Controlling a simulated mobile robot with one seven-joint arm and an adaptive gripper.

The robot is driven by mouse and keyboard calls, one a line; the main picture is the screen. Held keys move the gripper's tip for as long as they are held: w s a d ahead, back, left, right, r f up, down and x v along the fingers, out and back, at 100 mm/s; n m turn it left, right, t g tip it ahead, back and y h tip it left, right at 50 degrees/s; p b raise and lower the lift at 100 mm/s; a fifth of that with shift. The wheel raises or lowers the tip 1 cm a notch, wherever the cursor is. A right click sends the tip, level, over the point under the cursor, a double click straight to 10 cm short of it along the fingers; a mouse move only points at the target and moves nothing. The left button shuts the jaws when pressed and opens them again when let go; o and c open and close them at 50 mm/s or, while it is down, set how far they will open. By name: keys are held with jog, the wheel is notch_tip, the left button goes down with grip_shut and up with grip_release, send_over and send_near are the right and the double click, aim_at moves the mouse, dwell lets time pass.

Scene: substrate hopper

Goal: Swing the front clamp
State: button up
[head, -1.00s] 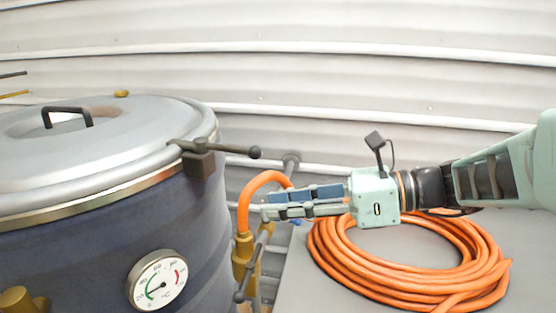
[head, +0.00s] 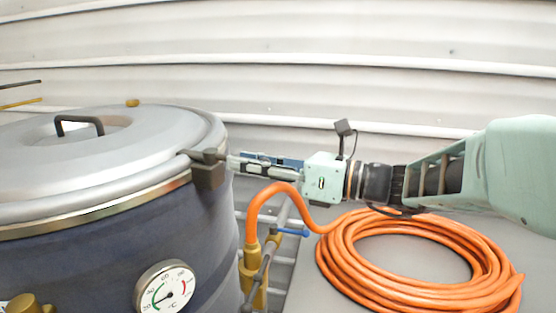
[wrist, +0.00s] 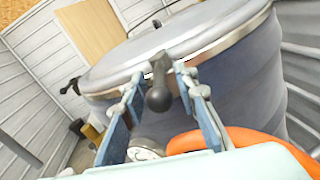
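A dark clamp (head: 207,167) sits on the rim of the vessel's lid (head: 105,150), on the side facing my gripper. In the wrist view its lever (wrist: 159,80) points toward the camera and ends in a round knob (wrist: 158,98). My gripper (head: 234,163) is level with the clamp and reaches it from the right. In the wrist view my gripper's two fingers (wrist: 158,76) are apart, one on each side of the lever, with gaps visible. In the head view the fingers hide the lever and knob.
A second clamp (wrist: 70,86) shows on the far left rim. A round dial (head: 165,287) is on the vessel's wall. An orange hose (head: 272,190) rises from a brass valve (head: 254,272) below my gripper. Its coil (head: 345,255) lies on a grey surface. A corrugated wall stands behind.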

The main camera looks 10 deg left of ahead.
jog(key=shift+w+a, duration=0.1)
jog(key=shift+a, duration=0.25)
jog(key=shift+c, duration=0.5)
grip_shut()
